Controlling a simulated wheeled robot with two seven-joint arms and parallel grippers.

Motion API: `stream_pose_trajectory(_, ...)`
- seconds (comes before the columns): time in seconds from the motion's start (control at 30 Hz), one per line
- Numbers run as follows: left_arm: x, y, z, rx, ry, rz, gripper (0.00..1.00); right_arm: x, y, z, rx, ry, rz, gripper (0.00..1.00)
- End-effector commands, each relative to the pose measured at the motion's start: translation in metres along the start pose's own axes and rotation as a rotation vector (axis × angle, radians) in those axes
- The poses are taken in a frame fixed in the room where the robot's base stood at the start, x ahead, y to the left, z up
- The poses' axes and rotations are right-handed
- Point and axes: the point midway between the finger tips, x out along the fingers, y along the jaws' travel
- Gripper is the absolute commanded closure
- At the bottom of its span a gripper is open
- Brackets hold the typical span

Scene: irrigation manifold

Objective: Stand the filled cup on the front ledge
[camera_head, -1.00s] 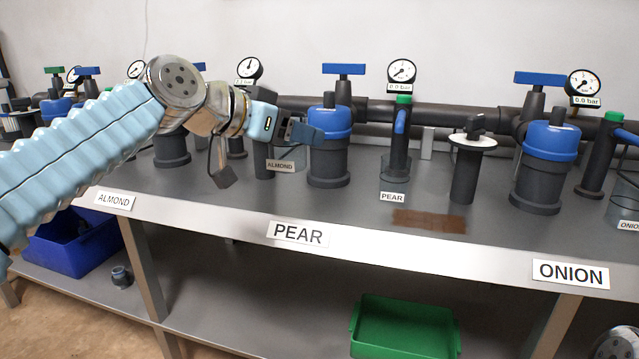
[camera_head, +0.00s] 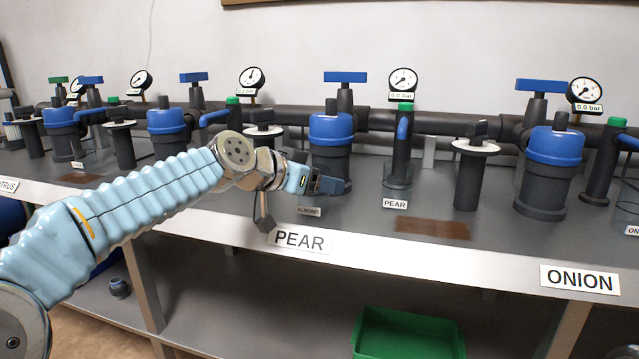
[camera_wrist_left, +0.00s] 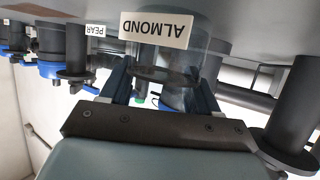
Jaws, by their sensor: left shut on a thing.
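My left gripper (camera_head: 334,185) is shut on a clear cup with a white ALMOND label (camera_head: 308,211), near the front of the bench beside the PEAR station. In the left wrist view the gripper's two fingers (camera_wrist_left: 163,88) sit on either side of the clear cup (camera_wrist_left: 168,62), and its label faces the camera. That view is upside down. In the head view the gripper and wrist hide most of the cup. I cannot tell its fill level or whether its base touches the bench. The front ledge (camera_head: 430,258) is the pale strip bearing the PEAR label (camera_head: 300,241). My right gripper is not in view.
A blue-topped filter (camera_head: 331,150) stands just behind the gripper. Another clear cup with a PEAR label (camera_head: 396,203) stands under a spout. A brown patch (camera_head: 432,229) lies on free bench to the right. A green crate (camera_head: 410,335) is on the lower shelf.

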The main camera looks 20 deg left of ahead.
Motion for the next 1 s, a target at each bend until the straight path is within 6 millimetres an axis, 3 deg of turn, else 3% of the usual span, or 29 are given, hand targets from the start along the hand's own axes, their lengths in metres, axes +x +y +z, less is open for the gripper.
stream_pose_trajectory(0.17, 0.002, 0.000, 0.004, 0.000, 0.000, 0.000, 0.68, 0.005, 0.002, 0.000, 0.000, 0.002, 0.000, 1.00)
stream_pose_trajectory(0.2, 0.001, 0.000, 0.003, 0.000, 0.000, 0.000, 0.35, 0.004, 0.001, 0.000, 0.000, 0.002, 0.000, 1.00)
stream_pose_trajectory(0.33, 0.001, 0.000, 0.003, 0.000, 0.000, 0.000, 0.15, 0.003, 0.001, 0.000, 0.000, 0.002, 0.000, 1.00)
stream_pose_trajectory(0.73, -0.004, -0.001, -0.001, 0.000, 0.000, -0.002, 0.14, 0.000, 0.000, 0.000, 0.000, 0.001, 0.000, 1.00)
stream_pose_trajectory(1.0, -0.063, 0.000, 0.000, 0.001, 0.003, -0.004, 0.14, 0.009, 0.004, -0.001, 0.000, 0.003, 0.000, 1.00)
